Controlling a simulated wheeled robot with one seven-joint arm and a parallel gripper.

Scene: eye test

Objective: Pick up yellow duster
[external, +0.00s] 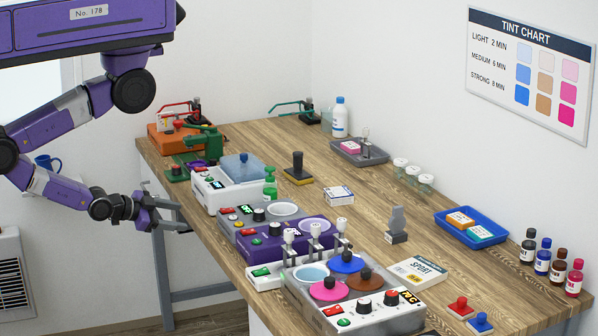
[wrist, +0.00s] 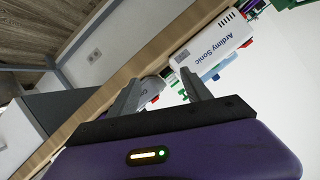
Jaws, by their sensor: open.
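I cannot make out a clear yellow duster in either view. The only yellowish item that stands out is a dark block with a yellow edge and a black upright handle (external: 297,172), on the table behind the white machine; I cannot tell if it is a duster. My gripper (external: 184,216) is open and empty, out past the table's left edge. It also shows in the wrist view (wrist: 162,82), fingers apart, with the table edge and a white machine marked "Ardimy Sonic" (wrist: 213,45) beyond them.
The wooden table (external: 350,185) carries a white machine with a blue lid (external: 218,190), a purple unit (external: 285,243), a pot machine (external: 370,318), a blue tray (external: 445,228) and several small bottles. Machines line the near left edge. The table's middle has some bare wood.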

